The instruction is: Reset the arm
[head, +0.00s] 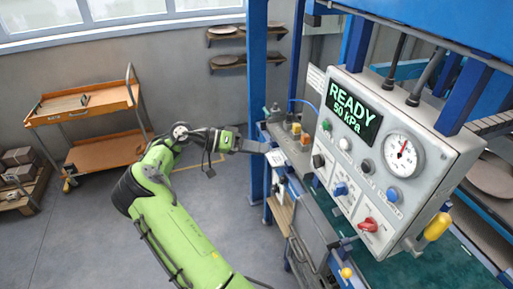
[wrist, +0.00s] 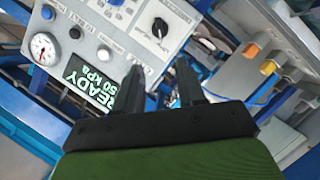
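My green arm (head: 185,235) reaches forward from the bottom of the head view and bends to the right. My gripper (head: 264,148) is at its end, to the left of the grey control panel (head: 420,125). In the wrist view, the two dark fingers of my gripper (wrist: 159,70) stand apart with nothing between them. The panel (wrist: 92,28) lies behind the fingers there, turned over in the picture. Its display (wrist: 90,83) reads "READY 50 kPa". I cannot tell the exact distance from the fingers to the panel.
The panel carries a round gauge (head: 403,156), a red knob (head: 368,225) and several buttons. Blue posts (head: 258,80) and a block with orange and yellow parts (head: 296,128) stand near my gripper. An orange cart (head: 85,103) stands at the left. Grey floor (head: 85,215) is open.

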